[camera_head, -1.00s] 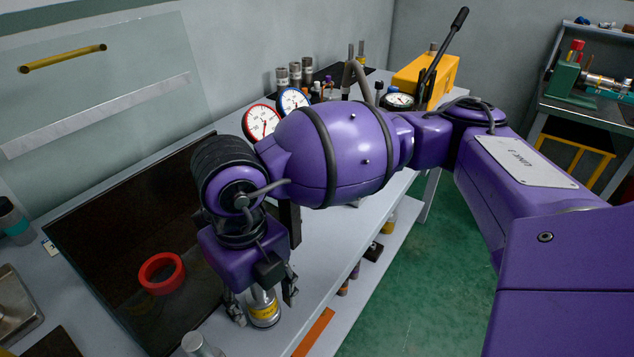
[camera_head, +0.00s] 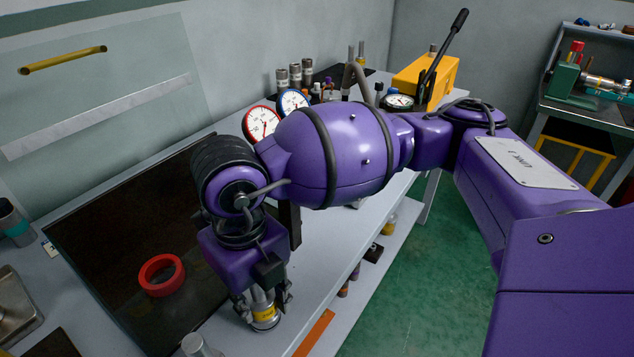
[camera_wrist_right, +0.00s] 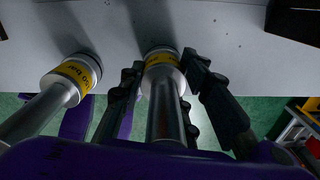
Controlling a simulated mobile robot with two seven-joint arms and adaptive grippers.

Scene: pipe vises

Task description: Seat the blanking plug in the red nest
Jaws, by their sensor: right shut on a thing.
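The red nest (camera_head: 161,275) is a thick red ring lying on a dark mat on the bench, left of my right gripper in the head view. The blanking plug (camera_head: 265,315) is a silver cylinder with a yellow band, upright near the bench's front edge. My right gripper (camera_head: 264,304) points down and is shut on the plug. In the right wrist view the plug (camera_wrist_right: 164,90) stands between the two fingers (camera_wrist_right: 162,85), its base at or close to the bench top. My left gripper is not in view.
A similar yellow-banded silver cylinder (camera_wrist_right: 75,76) stands beside the held plug. The dark mat (camera_head: 110,235) is bare around the nest. Gauges (camera_head: 262,123) and an orange-yellow box (camera_head: 425,80) stand farther back. A teal-banded cylinder (camera_head: 17,229) is at the left edge.

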